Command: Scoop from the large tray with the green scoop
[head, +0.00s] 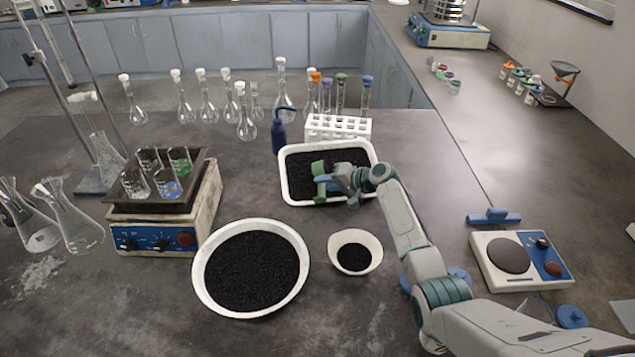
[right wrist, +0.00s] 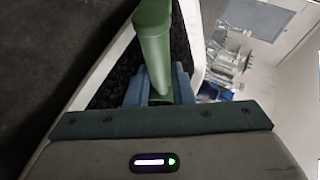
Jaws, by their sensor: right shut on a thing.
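The large tray is a white rectangular tray (head: 289,188) of black granules (head: 300,162) at the middle of the bench. The green scoop (head: 319,170) is over the left part of this tray. My right gripper (head: 342,178) is shut on the scoop's handle, above the granules. In the right wrist view the green handle (right wrist: 154,45) stands between the blue fingers (right wrist: 160,88), with granules and the white rim behind. The scoop's bowl is small in the head view, and I cannot tell whether it holds granules. My left gripper is not in view.
A large round white dish (head: 209,292) of black granules and a small white bowl (head: 369,264) with some granules stand in front. A stirrer with beakers (head: 160,237) is left, a white tube rack (head: 338,127) behind the tray, a balance (head: 508,256) right.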

